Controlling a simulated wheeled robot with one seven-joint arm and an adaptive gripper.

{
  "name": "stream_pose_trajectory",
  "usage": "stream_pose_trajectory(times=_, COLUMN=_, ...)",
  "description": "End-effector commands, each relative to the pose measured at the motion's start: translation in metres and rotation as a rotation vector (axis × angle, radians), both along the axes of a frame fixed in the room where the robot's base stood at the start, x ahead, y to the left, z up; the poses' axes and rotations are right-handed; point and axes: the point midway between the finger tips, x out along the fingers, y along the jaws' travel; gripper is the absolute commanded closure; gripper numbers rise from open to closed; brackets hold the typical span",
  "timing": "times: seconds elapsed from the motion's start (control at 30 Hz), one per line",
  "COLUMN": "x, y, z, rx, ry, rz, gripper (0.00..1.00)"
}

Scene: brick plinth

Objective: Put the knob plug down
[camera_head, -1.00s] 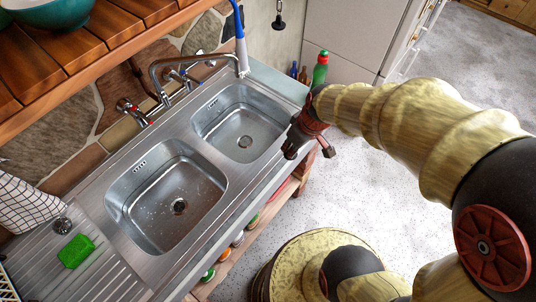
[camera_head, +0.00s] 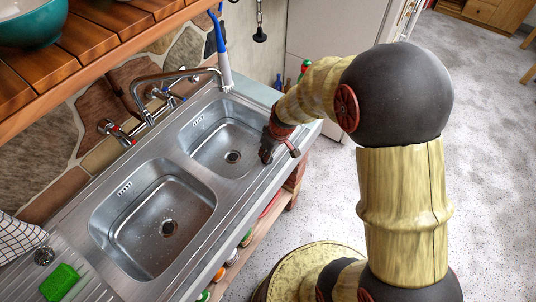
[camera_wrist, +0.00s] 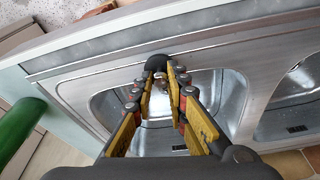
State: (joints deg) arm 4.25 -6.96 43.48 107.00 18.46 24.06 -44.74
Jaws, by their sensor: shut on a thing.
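In the wrist view, my gripper (camera_wrist: 162,76) has its fingertips close together around a small dark, rounded thing (camera_wrist: 156,62), which appears to be the knob plug. Its lower part is hard to make out against the metal sink behind. In the head view, my gripper (camera_head: 279,150) is at the front rim of the right basin (camera_head: 222,140), near its right end. The held plug cannot be told apart from the fingers there. The left basin (camera_head: 150,222) is empty, with its drain showing.
A tap with a curved spout (camera_head: 180,74) stands behind the basins. A green sponge (camera_head: 60,282) and a small dark metallic thing (camera_head: 44,256) lie on the ribbed drainboard. A green bottle (camera_wrist: 16,130) shows in the wrist view.

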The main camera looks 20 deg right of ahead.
Motion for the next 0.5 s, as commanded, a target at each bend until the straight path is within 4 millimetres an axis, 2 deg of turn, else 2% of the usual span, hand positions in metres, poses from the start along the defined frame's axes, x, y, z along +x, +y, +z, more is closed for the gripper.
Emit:
stream_pose_trajectory(times=0.43, x=0.0010, y=-0.0002, z=-0.0085, rx=-0.001, ry=-0.004, rz=-0.001, gripper=1.00)
stream_pose_trajectory(times=0.47, x=0.0008, y=-0.0002, z=-0.0075, rx=-0.001, ry=-0.003, rz=-0.001, gripper=0.83)
stream_pose_trajectory(times=0.5, x=0.0007, y=-0.0002, z=-0.0071, rx=-0.001, ry=-0.003, rz=-0.001, gripper=0.81)
